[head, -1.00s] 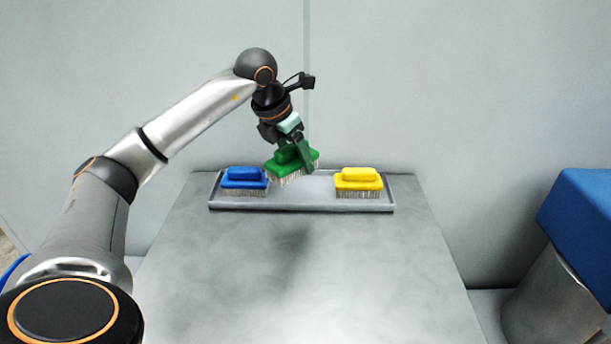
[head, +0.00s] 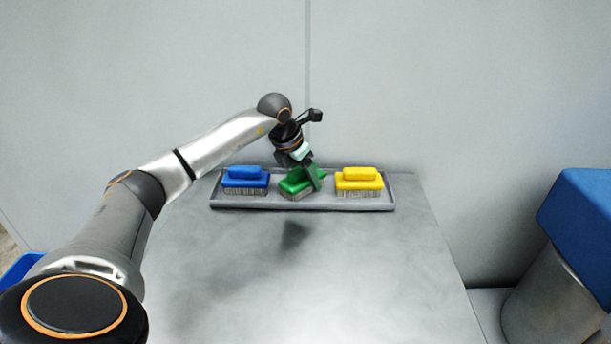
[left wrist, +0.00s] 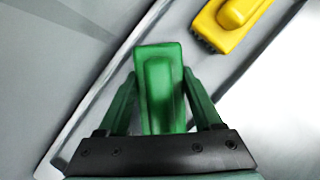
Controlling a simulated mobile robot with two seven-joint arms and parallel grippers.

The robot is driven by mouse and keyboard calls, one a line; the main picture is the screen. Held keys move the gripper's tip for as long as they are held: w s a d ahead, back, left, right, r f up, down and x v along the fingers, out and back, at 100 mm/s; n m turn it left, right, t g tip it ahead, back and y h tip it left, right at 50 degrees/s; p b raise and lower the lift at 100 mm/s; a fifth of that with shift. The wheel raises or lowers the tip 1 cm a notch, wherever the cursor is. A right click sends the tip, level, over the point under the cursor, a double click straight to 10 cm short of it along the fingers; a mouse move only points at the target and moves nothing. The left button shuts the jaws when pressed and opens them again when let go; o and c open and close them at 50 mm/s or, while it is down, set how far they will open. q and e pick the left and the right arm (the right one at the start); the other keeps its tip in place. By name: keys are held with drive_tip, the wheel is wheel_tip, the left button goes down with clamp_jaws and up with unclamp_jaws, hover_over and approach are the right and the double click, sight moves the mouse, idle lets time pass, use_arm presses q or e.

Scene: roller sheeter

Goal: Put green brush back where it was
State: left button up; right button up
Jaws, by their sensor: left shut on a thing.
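The green brush (head: 296,187) is at the middle of the grey tray (head: 330,206), between the blue brush and the yellow brush, bristles down. It looks slightly turned and tilted; I cannot tell whether its bristles touch the tray floor. My left gripper (head: 309,178) is shut on the green brush from above. In the left wrist view the green brush (left wrist: 160,88) sits between the two green fingers. My right gripper is not in view.
The blue brush (head: 245,180) stands at the tray's left and the yellow brush (head: 359,181) at its right. The grey table (head: 320,285) in front is clear. A blue block-shaped object (head: 590,225) stands at the right.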

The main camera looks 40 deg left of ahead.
use_arm(q)
drive_tip(key=shift+f, duration=0.1)
drive_tip(key=shift+f, duration=0.1)
drive_tip(key=o, duration=1.3)
drive_tip(key=shift+r, duration=0.35)
drive_tip(key=v, duration=1.1)
drive_tip(key=shift+s+r, duration=0.15)
drive_tip(key=shift+r, duration=0.25)
